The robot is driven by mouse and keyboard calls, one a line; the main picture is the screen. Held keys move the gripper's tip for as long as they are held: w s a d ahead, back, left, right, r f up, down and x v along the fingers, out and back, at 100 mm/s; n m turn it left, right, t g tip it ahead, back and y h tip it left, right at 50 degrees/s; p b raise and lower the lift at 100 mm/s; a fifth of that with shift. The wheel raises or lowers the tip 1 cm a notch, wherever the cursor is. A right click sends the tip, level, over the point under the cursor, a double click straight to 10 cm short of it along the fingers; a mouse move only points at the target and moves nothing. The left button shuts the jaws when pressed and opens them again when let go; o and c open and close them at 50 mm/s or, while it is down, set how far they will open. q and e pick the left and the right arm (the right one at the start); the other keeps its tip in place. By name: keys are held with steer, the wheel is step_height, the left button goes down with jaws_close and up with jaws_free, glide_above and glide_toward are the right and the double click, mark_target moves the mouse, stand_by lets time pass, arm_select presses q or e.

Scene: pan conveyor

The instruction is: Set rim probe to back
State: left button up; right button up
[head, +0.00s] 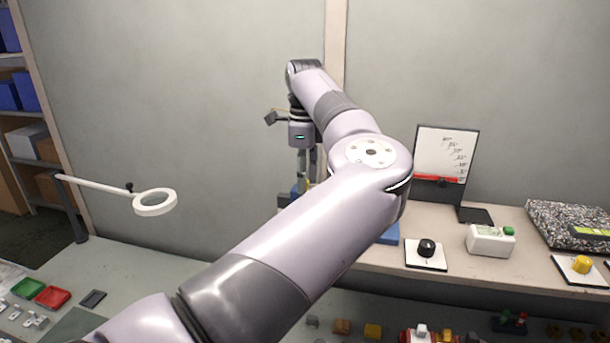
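My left arm crosses the middle of the head view. Its gripper (304,176) points down near the back wall, above a blue item partly hidden behind the arm. The fingers are small and partly covered, so whether they are open or shut cannot be told. No part is clearly recognisable as the rim probe. A black knob on a white plate (427,248) sits on the bench right of my arm. A yellow knob on a white plate (582,265) is at the far right. My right gripper is not in view.
A white box with a green button (491,240) stands between the knobs. A whiteboard (443,155) stands behind, and a speckled slab (566,226) lies at right. A ring magnifier lamp (155,202) and red tray (52,297) are left. Several small parts lie below the bench.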

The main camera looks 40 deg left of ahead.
arm_select(q)
steer(key=shift+c, duration=0.5)
jaws_close()
